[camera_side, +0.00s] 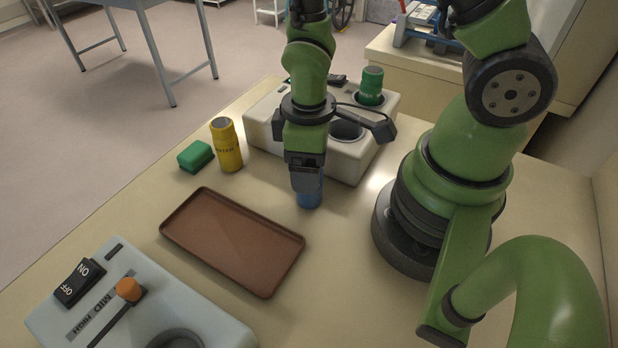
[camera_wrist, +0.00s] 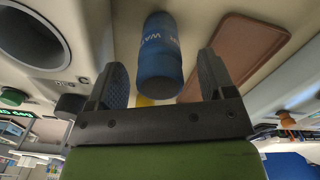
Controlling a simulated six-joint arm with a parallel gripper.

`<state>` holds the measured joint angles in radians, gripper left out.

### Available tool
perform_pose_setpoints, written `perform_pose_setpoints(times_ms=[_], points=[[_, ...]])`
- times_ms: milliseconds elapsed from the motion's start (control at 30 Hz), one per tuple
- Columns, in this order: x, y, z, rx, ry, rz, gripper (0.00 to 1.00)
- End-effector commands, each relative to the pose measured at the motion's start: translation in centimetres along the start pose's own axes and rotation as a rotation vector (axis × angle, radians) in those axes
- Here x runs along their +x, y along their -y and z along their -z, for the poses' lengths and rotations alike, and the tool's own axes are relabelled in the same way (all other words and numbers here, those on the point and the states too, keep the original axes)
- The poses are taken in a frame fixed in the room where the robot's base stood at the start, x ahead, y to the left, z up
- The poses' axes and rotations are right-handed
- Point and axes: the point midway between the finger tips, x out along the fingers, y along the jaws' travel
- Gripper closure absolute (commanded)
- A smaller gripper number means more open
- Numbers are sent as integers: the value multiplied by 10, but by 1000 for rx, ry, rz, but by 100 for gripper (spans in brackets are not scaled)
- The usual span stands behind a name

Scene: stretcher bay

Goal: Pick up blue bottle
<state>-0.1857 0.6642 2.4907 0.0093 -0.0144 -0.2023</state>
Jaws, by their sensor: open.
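The blue bottle (camera_side: 309,196) stands on the table just below my gripper (camera_side: 306,182) in the side view, mostly hidden behind it. In the wrist view the blue bottle (camera_wrist: 161,55) shows pale lettering and lies between the two dark fingers of my gripper (camera_wrist: 163,82). The fingers are open, with a gap to the bottle on each side. I cannot tell how far down the bottle the fingertips reach.
A yellow bottle (camera_side: 226,146) and a green block (camera_side: 195,156) stand left. A brown tray (camera_side: 232,240) lies in front. A white holder (camera_side: 262,125) with a green bottle (camera_side: 370,86) stands behind. A control box (camera_side: 215,322) with an orange-knobbed lever (camera_side: 129,290) is front left.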

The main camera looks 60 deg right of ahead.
Motion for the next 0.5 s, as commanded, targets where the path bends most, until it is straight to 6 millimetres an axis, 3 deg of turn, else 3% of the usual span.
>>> perform_pose_setpoints(times_ms=[133,400,500], points=[[11,0,0,1,1,0,24],[12,0,0,1,-1,-1,24],[12,0,0,1,-1,-1,47]])
